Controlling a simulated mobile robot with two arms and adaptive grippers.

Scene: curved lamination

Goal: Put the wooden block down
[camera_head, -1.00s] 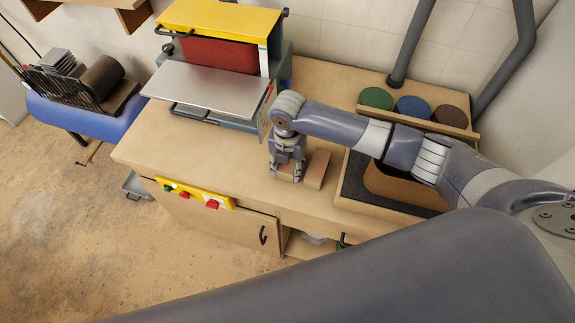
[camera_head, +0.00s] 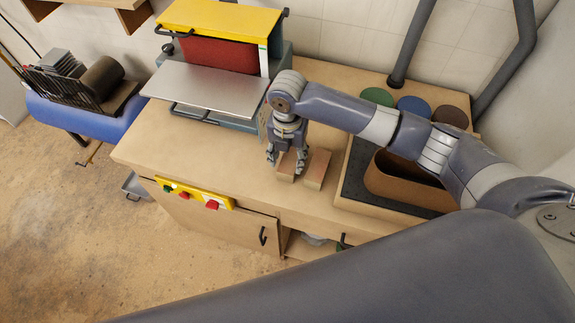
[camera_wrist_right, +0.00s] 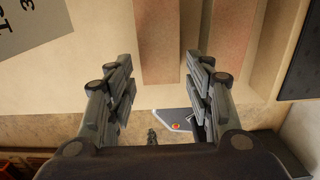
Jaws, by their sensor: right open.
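A wooden block (camera_head: 286,171) lies on the workbench top, just below my right gripper (camera_head: 286,161). A second wooden block (camera_head: 317,170) lies beside it on the right, with a narrow gap between. In the right wrist view the first block (camera_wrist_right: 161,40) shows between and beyond the spread fingers of the right gripper (camera_wrist_right: 160,75), and the second block (camera_wrist_right: 224,38) lies to the right. The right gripper is open and empty, its fingers clear of the block. In the head view the gripper hides part of the first block's far end. My left gripper is not in view.
A sanding machine with a yellow top (camera_head: 222,18) and grey table (camera_head: 205,88) stands left of the blocks. A dark-framed station with a brown curved piece (camera_head: 405,182) is to the right. Bare bench (camera_head: 190,150) lies to the left and front.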

